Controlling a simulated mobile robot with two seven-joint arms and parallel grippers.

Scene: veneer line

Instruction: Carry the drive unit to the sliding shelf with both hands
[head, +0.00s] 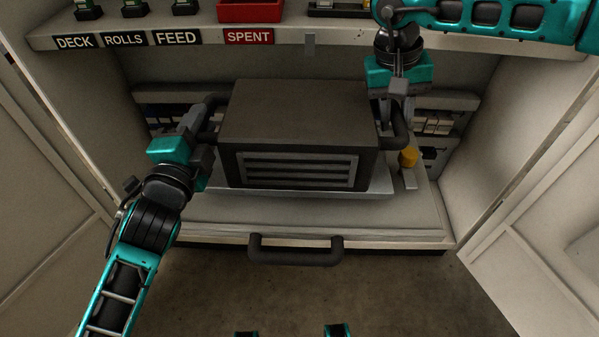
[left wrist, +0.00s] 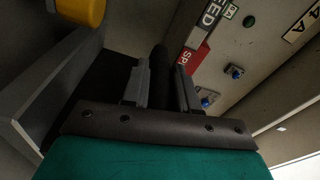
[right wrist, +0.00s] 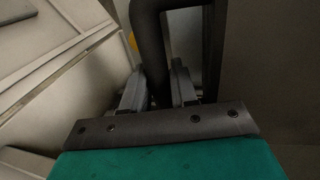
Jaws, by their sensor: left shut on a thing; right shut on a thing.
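The drive unit (head: 300,115) is a dark grey box with a slatted front and a handle on each side. In the head view it is over the pulled-out sliding shelf (head: 310,232), above a light metal plate (head: 378,187). I cannot tell whether its underside touches. My left gripper (head: 207,122) is shut on the left handle, a dark bar between the fingers in the left wrist view (left wrist: 160,80). My right gripper (head: 392,112) is shut on the right handle (right wrist: 150,45). The shelf's black pull handle (head: 295,254) is in front.
A yellow knob (head: 408,158) stands right of the unit. An upper shelf (head: 345,42) with DECK, ROLLS, FEED and SPENT labels and a red bin (head: 250,12) runs above. Cabinet doors stand open at both sides. The floor (head: 300,300) in front looks clear.

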